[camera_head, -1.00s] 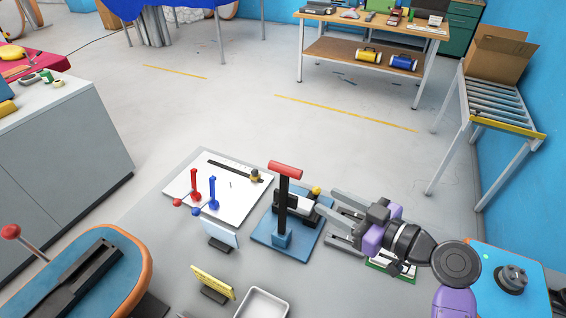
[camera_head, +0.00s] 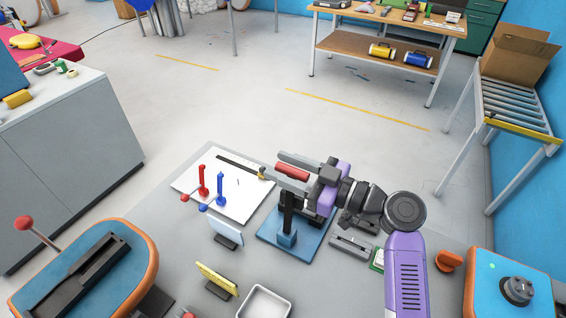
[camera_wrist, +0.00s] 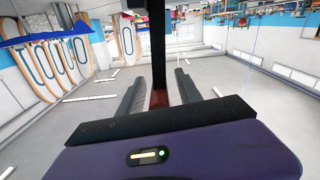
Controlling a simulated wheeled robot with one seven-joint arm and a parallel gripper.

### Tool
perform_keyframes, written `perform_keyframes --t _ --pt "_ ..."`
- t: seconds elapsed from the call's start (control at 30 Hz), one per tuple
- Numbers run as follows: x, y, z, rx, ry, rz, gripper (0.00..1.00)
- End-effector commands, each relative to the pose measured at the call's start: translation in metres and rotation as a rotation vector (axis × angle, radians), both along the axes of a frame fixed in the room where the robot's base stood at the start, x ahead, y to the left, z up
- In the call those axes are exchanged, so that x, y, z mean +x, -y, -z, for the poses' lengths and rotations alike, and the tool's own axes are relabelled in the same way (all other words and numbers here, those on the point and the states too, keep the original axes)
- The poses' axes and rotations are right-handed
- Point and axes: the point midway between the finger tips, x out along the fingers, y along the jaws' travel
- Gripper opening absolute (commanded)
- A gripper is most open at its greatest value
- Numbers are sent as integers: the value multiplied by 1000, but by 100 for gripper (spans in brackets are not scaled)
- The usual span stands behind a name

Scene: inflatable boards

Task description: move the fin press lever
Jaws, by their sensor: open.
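The fin press has a blue base (camera_head: 268,236), a black upright lever and a red crossbar handle (camera_head: 292,172) at the top. My gripper (camera_head: 280,165) is open, with its two grey fingers on either side of the red handle in the head view. In the wrist view, the red handle (camera_wrist: 159,98) shows between the open fingers (camera_wrist: 158,88), with a dark bar rising behind it. I cannot tell whether either finger touches the handle. My gripper and arm hide part of the press behind the lever.
A white board with a red lever (camera_head: 203,182) and a blue lever (camera_head: 221,187) lies left of the press. A small white panel (camera_head: 226,232), a yellow sign (camera_head: 216,279) and a white tray (camera_head: 263,303) stand in front. A blue box (camera_head: 490,275) is at right.

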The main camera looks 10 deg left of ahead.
Motion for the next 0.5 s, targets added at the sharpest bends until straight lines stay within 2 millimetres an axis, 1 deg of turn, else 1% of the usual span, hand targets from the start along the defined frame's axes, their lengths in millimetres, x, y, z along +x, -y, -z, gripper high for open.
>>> perform_keyframes --t 0.27,0.3,0.37,0.4,0.5 --pt "1 -2 0 0 0 1 41" --pt "1 -2 0 0 0 1 38" --pt "1 -2 0 0 0 1 26" --pt "1 -2 0 0 0 1 18" --pt "1 -2 0 0 0 1 0"
